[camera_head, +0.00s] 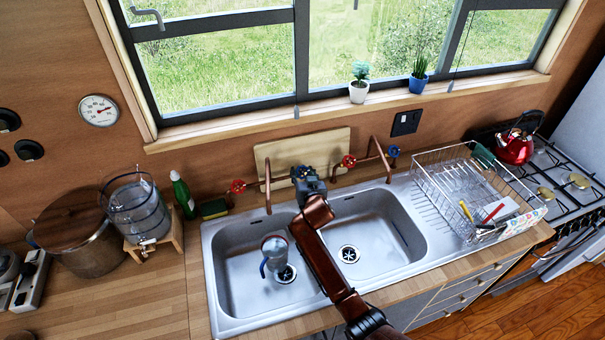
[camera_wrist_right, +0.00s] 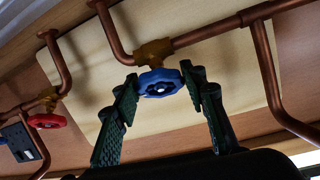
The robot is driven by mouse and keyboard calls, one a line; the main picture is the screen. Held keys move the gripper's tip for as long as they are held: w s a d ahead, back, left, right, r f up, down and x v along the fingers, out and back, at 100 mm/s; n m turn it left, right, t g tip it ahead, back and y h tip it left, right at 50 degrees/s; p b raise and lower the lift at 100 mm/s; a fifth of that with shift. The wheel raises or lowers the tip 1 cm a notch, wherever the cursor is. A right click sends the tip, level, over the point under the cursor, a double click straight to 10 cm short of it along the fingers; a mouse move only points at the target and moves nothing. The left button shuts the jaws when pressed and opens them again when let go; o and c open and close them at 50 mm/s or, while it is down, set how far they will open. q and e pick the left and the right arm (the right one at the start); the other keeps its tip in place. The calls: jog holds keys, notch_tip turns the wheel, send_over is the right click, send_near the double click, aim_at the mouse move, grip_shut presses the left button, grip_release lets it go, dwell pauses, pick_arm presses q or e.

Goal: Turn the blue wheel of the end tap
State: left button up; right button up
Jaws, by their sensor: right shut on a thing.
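My right gripper (camera_head: 302,174) reaches over the sink to the left-hand copper tap (camera_head: 267,184). In the right wrist view its two green fingers (camera_wrist_right: 160,80) are shut on either side of a blue wheel (camera_wrist_right: 159,84) on a brass valve (camera_wrist_right: 153,51). In the head view the gripper hides most of this wheel. The same tap's red wheel (camera_head: 238,186) is left of the gripper. The right-hand tap has a red wheel (camera_head: 348,161) and a blue wheel (camera_head: 394,151), both free. My left gripper is not in view.
A wooden board (camera_head: 335,143) leans behind the taps. The double sink (camera_head: 228,285) holds a jug (camera_head: 274,247) in its left basin. A green bottle (camera_head: 182,193) and sponge (camera_head: 214,208) stand left of the taps. A dish rack (camera_head: 430,183) stands on the right.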

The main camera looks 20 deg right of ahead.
jog(key=o, duration=1.2)
jog(key=shift+s, duration=0.1)
jog(key=v, duration=1.1)
jog(key=shift+s+r, duration=0.1)
jog(key=shift+s, duration=0.3)
